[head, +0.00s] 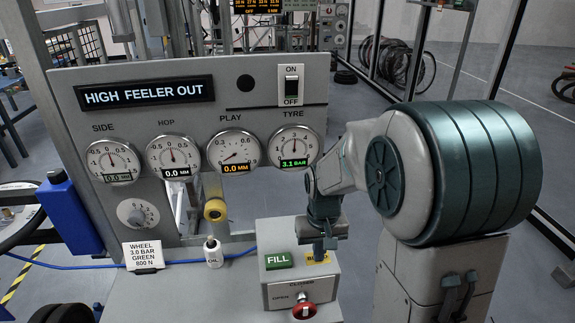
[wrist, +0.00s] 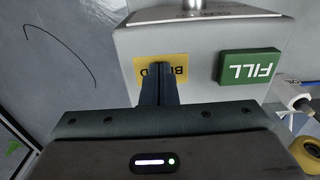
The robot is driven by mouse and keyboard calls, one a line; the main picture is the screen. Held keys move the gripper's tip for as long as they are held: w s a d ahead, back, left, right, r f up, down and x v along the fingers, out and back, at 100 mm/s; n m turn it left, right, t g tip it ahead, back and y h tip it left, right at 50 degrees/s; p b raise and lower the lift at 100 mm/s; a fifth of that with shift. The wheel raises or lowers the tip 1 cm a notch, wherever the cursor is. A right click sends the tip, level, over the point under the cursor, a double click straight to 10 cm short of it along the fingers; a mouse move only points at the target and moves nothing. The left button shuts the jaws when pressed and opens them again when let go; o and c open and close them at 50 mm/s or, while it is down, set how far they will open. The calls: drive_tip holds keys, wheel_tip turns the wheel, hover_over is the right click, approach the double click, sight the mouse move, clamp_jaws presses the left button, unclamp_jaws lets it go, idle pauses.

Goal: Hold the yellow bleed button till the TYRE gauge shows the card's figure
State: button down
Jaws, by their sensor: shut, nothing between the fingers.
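The TYRE gauge (head: 294,147) on the grey panel reads 3.1 BAR in green digits. The card (head: 144,255) on the ledge reads WHEEL 3.0 BAR, GREEN, 800 N. The yellow bleed button (head: 326,258) is on top of a small grey box, right of the green FILL button (head: 278,260). My gripper (head: 319,250) points down over the yellow button, shut and empty. In the wrist view the fingertips (wrist: 158,68) cover the middle of the yellow button (wrist: 144,64). I cannot tell whether it is pressed down.
A white oil bottle (head: 213,251) stands left of the box, near a blue hose. A yellow roller (head: 215,210) sits above it. The ON/OFF switch (head: 291,85) is above the TYRE gauge.

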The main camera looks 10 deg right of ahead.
drive_tip(key=shift+s+f, duration=0.3)
drive_tip(key=shift+f, duration=0.1)
wheel_tip(320, 180, up, 15)
drive_tip(key=p, duration=0.2)
drive_tip(key=shift+w, duration=0.3)
drive_tip(key=shift+f, duration=0.1)
drive_tip(key=s+f+t, duration=0.1)
drive_tip(key=s+t, duration=0.2)
drive_tip(key=s, duration=1.1)
drive_tip(key=shift+s+f, duration=0.2)
drive_tip(key=shift+s, duration=0.05)
drive_tip(key=shift+a, duration=0.2)
idle(0.4)
